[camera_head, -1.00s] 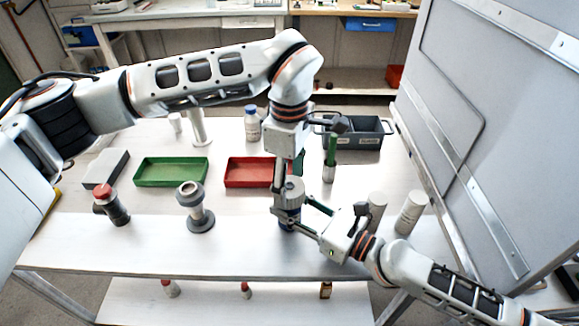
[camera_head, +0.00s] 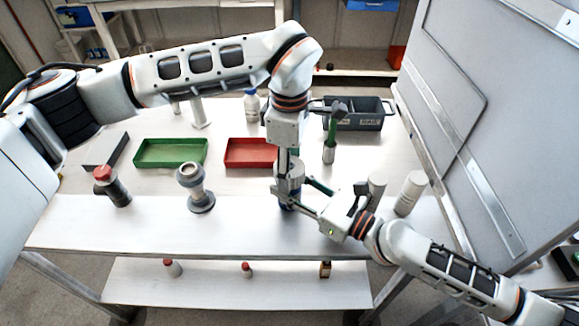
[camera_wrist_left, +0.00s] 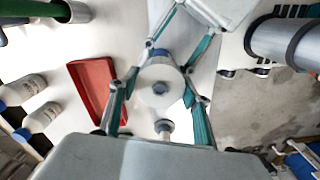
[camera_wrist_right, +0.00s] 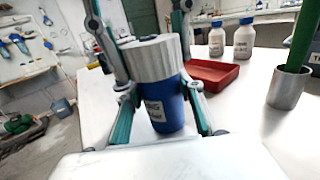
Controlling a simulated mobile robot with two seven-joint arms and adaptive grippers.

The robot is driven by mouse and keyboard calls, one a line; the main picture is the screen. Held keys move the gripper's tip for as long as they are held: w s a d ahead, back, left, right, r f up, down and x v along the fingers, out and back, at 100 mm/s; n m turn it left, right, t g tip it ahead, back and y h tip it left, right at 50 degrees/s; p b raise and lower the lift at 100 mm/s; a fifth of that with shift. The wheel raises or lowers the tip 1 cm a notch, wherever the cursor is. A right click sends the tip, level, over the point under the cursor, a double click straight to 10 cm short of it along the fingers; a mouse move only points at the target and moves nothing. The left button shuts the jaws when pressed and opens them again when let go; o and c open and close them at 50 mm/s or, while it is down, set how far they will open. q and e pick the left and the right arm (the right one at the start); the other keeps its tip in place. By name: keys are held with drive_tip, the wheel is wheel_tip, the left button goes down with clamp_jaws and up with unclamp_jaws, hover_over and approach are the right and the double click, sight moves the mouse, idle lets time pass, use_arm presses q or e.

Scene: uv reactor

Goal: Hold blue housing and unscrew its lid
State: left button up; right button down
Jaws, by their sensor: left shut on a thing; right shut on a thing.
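The blue housing (camera_wrist_right: 166,104) stands upright on the table with a label on its side. Its grey ribbed lid (camera_wrist_right: 150,58) is on top. My right gripper (camera_wrist_right: 160,118) comes from the side and is shut on the blue body. My left gripper (camera_wrist_left: 158,88) points down from above and is shut on the lid (camera_wrist_left: 160,84), whose round top shows in the left wrist view. In the head view the lid (camera_head: 290,172) is partly covered by the left gripper (camera_head: 289,168), and the body is mostly hidden by the right gripper (camera_head: 296,206).
A red tray (camera_head: 248,153) and a green tray (camera_head: 170,153) lie to the left. A grey bin (camera_head: 355,118) and a green-handled item (camera_head: 330,135) stand behind. White cylinders (camera_head: 410,193) stand to the right beside a large panel (camera_head: 490,130). A grey flanged part (camera_head: 195,188) stands left.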

use_arm(q)
drive_tip(key=n, duration=0.6)
drive_tip(key=shift+n, duration=0.4)
drive_tip(key=n, duration=1.5)
drive_tip(key=shift+r, duration=0.3)
drive_tip(key=shift+r, duration=0.8)
drive_tip(key=shift+r, duration=0.1)
